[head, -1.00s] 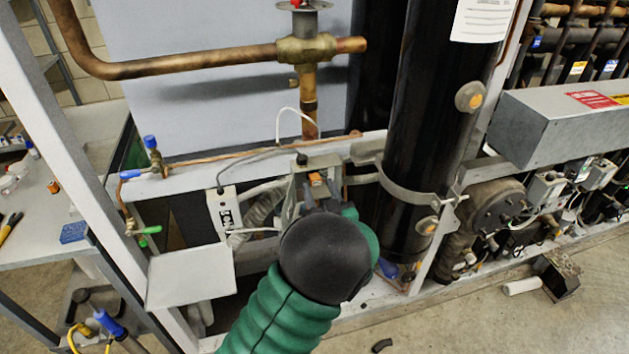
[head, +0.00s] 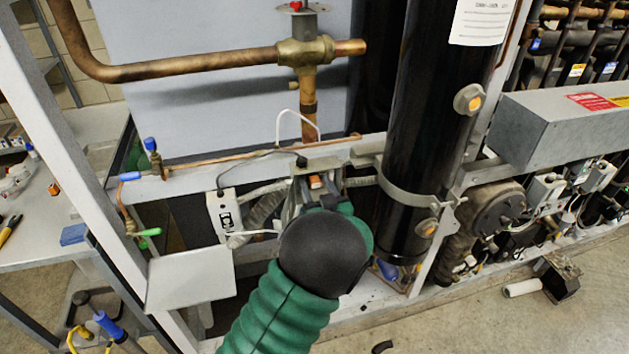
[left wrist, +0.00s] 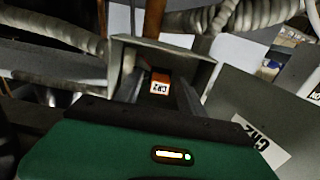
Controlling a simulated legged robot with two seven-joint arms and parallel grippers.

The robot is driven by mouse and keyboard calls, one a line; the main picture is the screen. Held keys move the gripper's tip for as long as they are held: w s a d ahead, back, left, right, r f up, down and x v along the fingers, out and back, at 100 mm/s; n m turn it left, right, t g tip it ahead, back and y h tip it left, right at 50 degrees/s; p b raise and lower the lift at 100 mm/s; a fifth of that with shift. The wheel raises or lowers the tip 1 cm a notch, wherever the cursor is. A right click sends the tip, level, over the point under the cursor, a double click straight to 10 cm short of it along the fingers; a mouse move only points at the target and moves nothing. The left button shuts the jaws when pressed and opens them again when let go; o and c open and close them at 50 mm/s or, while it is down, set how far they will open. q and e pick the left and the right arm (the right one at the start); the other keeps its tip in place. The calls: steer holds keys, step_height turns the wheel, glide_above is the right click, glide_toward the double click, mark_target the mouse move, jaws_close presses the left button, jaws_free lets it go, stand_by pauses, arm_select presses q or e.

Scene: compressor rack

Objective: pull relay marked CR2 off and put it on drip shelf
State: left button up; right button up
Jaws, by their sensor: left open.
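The relay marked CR2 (left wrist: 160,84) is a small orange block with a white label, sitting inside an open grey box (left wrist: 205,75) in the left wrist view. Its orange top also shows in the head view (head: 316,182). My left gripper (left wrist: 160,96) is open, with one finger on each side of the relay; I cannot tell whether they touch it. In the head view, my green-sleeved left arm hides most of the gripper (head: 318,196) and the box front. A flat grey plate that looks like the drip shelf (head: 190,279) is left of my arm. My right gripper is not in view.
A grey panel with a CR2 label (left wrist: 262,140) stands close on the right in the left wrist view. A white switch box (head: 224,215) with cables is left of the relay box. A black cylinder (head: 425,130) stands to the right. Copper pipes run above.

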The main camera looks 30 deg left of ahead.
mark_target(316, 186)
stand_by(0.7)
arm_select(q)
jaws_close()
stand_by(1.1)
steer(key=shift+p+v, duration=0.6)
steer(key=shift+v, duration=2.4)
